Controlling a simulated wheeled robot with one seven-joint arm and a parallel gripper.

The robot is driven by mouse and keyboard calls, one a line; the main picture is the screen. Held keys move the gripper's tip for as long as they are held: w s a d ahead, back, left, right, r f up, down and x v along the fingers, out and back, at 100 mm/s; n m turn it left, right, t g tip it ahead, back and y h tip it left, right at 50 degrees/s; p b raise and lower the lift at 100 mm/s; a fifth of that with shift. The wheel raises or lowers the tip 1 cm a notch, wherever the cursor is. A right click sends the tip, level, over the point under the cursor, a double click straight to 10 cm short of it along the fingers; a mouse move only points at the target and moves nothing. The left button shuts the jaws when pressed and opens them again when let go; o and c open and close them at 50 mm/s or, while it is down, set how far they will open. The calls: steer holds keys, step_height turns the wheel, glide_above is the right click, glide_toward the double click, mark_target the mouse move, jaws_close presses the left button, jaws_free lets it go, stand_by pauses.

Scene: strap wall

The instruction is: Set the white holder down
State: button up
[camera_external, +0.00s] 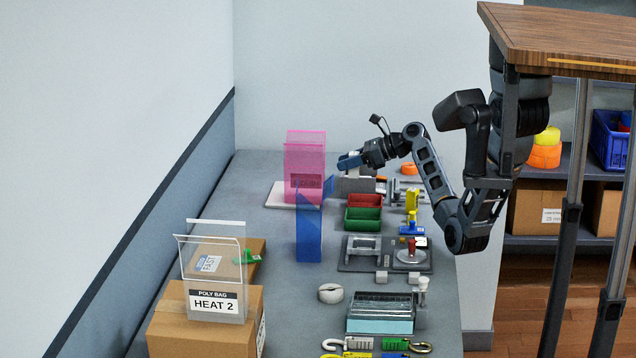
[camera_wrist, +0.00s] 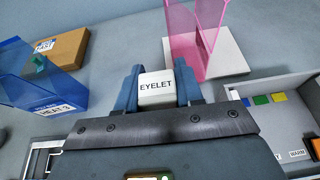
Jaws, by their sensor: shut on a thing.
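My gripper (camera_external: 350,161) is shut on a small white block labelled EYELET, which fits the white holder (camera_wrist: 157,91). In the wrist view the block sits between the two blue fingers, its label facing the camera. In the external view my gripper is over the far part of the grey table, just right of the pink bin; the fingers mostly hide the block there. The block's underside is hidden, and I cannot tell how far it is above the table.
A pink clear bin (camera_external: 305,160) stands on a white slab (camera_wrist: 218,60) close by. A blue bin (camera_external: 309,232) stands nearer the camera. Red (camera_external: 364,201) and green (camera_external: 362,218) trays and a grey tray (camera_wrist: 270,130) lie to the right. Bare table (camera_external: 262,238) shows left of the blue bin.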

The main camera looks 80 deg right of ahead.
step_height(320, 180, up, 12)
steer(key=s+a+n+g+y, duration=0.2)
steer(key=a+n+y, duration=0.3)
steer(key=a, duration=1.1)
steer(key=s+a+n+g+y, duration=0.2)
steer(key=a+n+y, duration=0.25)
steer(key=a, duration=1.15)
step_height(320, 180, down, 12)
steer(key=r, duration=0.1)
steer(key=shift+y, duration=0.25)
steer(key=x, duration=0.4)
steer(key=s+f+x, duration=0.1)
steer(key=x, duration=0.3)
steer(key=s+f+x, duration=0.1)
steer(key=x, duration=0.4)
steer(key=shift+w+a+f, duration=0.15)
steer(key=shift+a+f, duration=0.1)
steer(key=shift+a, duration=0.1)
steer(key=shift+w+a+f, duration=0.15)
steer(key=shift+f, duration=2)
steer(key=shift+f, duration=0.1)
